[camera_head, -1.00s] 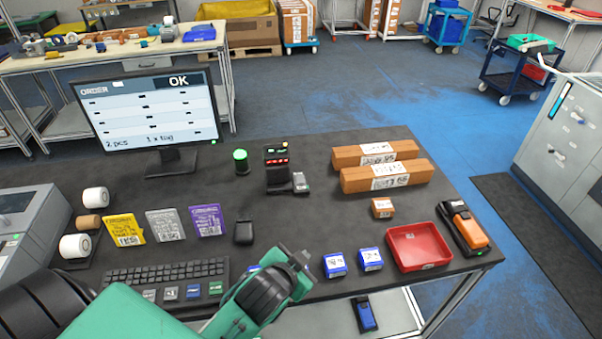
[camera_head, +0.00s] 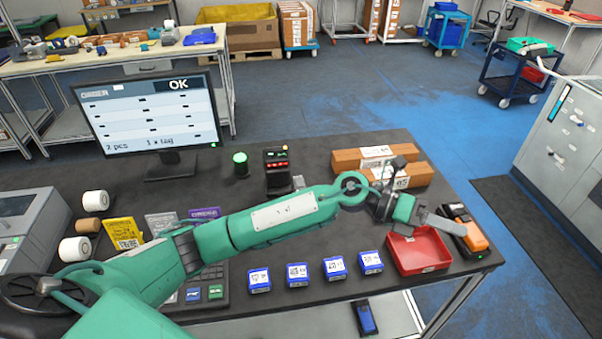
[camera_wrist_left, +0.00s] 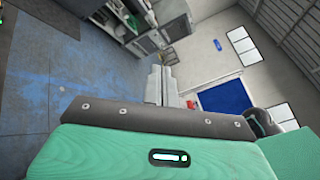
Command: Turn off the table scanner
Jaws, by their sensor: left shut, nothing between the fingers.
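My left arm reaches across the table in the head view, and its gripper (camera_head: 462,228) is shut and empty. Its grey fingers point right, above the red tray's right side and overlapping the orange and black device (camera_head: 470,236) in the picture. I cannot tell if they touch it. That device lies at the table's right edge with a small green light. Which device is the table scanner is not marked. The wrist view shows mostly room and my green gripper body.
A red tray (camera_head: 417,268) lies under the gripper. Several blue boxes (camera_head: 335,266) line the front edge. Cardboard boxes (camera_head: 360,157) lie behind my arm. A monitor (camera_head: 150,112) reads OK, and a green lamp (camera_head: 240,163) is lit.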

